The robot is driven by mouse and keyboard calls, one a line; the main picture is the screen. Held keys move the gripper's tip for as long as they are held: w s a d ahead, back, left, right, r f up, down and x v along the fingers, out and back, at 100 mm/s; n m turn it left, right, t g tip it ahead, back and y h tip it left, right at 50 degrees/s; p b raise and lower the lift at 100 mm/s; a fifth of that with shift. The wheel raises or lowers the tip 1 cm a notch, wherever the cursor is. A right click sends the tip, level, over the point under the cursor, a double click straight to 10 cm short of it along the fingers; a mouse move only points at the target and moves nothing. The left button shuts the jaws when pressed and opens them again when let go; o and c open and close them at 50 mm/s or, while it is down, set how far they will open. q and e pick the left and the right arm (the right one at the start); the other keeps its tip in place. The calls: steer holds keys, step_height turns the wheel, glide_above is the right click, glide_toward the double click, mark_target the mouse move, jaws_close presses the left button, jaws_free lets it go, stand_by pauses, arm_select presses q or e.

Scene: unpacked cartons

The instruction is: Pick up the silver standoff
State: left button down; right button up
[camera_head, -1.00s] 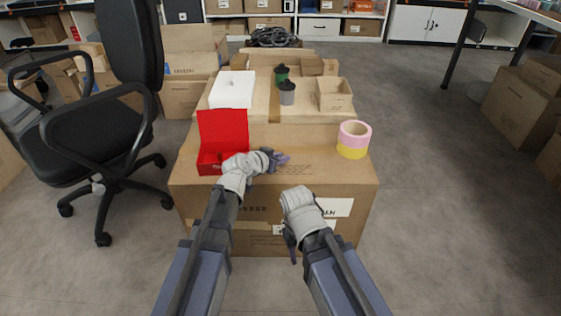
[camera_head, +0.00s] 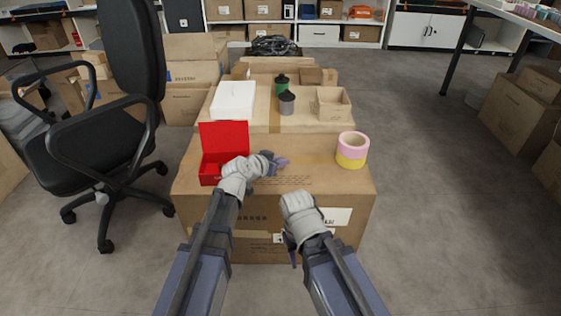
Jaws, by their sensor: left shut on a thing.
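My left gripper (camera_head: 280,162) is over the front carton's top, just right of the open red box (camera_head: 224,152). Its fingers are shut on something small. The silver standoff cannot be made out; the fingers and hand hide what is held. My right gripper (camera_head: 291,250) hangs low in front of the carton's front face, pointing down. Its fingers are too small and dark to tell whether they are open.
The front carton (camera_head: 330,185) also bears a pink and yellow tape stack (camera_head: 352,150). Behind stand a white box (camera_head: 234,98), a grey canister (camera_head: 287,104), a green canister (camera_head: 281,84) and an open small carton (camera_head: 333,103). An office chair (camera_head: 110,140) stands left.

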arm_select(q)
step_height(320, 180, up, 7)
steer(key=p, duration=0.6)
